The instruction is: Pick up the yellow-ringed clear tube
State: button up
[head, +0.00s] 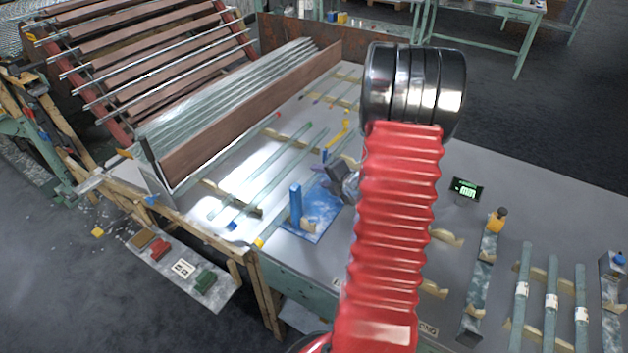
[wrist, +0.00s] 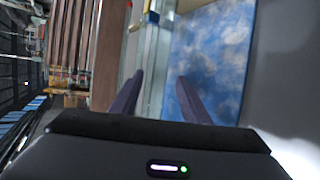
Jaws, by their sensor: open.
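In the head view, a clear tube with a yellow ring (head: 260,243) at its near end lies on the table, left of the blue panel. Its far part runs up and right, and is hard to follow behind the blue post. My gripper (head: 338,172) is over the table, past the blue panel, partly hidden by my red arm. In the wrist view, my gripper (wrist: 160,92) has its two dark fingers apart with nothing clamped between them. A pale, clear strip passes behind the gap; I cannot tell whether it is the yellow-ringed tube.
A blue post (head: 296,206) stands on the mottled blue panel (head: 318,228). Other clear tubes lie to the left, one with a blue ring (head: 231,226). A brown-sided trough (head: 240,125) of long tubes stands behind them. White-labelled tubes (head: 551,300) lie at right.

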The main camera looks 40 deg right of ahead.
jog(key=shift+c, duration=0.3)
grip_shut()
dwell(0.4)
